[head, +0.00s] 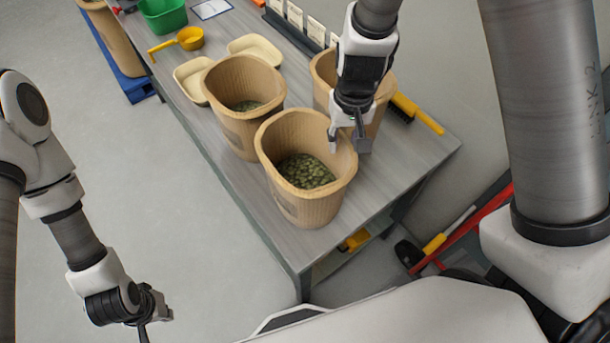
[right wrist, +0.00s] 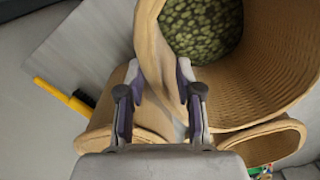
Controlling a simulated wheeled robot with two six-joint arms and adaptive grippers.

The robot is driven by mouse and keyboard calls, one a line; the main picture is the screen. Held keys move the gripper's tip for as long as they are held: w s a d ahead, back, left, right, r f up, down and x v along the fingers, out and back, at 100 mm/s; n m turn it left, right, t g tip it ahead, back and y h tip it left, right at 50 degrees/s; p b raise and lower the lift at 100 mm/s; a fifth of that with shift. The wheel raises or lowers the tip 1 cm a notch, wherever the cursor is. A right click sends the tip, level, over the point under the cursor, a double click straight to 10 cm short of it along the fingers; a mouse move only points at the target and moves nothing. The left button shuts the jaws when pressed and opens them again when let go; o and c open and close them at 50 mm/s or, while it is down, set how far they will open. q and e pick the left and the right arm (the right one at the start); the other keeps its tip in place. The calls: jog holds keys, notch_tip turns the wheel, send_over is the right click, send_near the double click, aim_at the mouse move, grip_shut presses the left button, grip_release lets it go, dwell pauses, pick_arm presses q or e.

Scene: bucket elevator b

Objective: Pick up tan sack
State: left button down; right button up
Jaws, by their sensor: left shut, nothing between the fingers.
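Three open tan sacks stand upright on the grey table. The front tan sack (head: 303,206) holds green-brown pellets; a second tan sack (head: 238,134) stands behind it to the left, and a third (head: 324,72) is partly hidden behind my right arm. My right gripper (head: 348,143) is at the far right rim of the front sack. In the right wrist view my right gripper (right wrist: 157,80) has its fingers apart, with the wall of the front sack (right wrist: 152,38) between them. Whether they touch it is unclear. My left gripper (head: 154,313) is shut and empty, over the floor at lower left.
The table (head: 392,182) has cream trays (head: 256,48), a yellow scoop (head: 190,38), a green bin (head: 163,14) and a yellow-handled brush (head: 418,114). A rack of cards (head: 294,18) lines the far edge. Red and yellow tools lie at lower right.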

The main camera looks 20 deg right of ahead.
aim_at(342, 157)
jog(key=f, duration=0.5)
jog(key=shift+s+f, duration=0.3)
jog(key=shift+w, duration=0.15)
jog(key=shift+c, duration=0.7)
grip_shut()
jog(key=shift+a+r, duration=0.1)
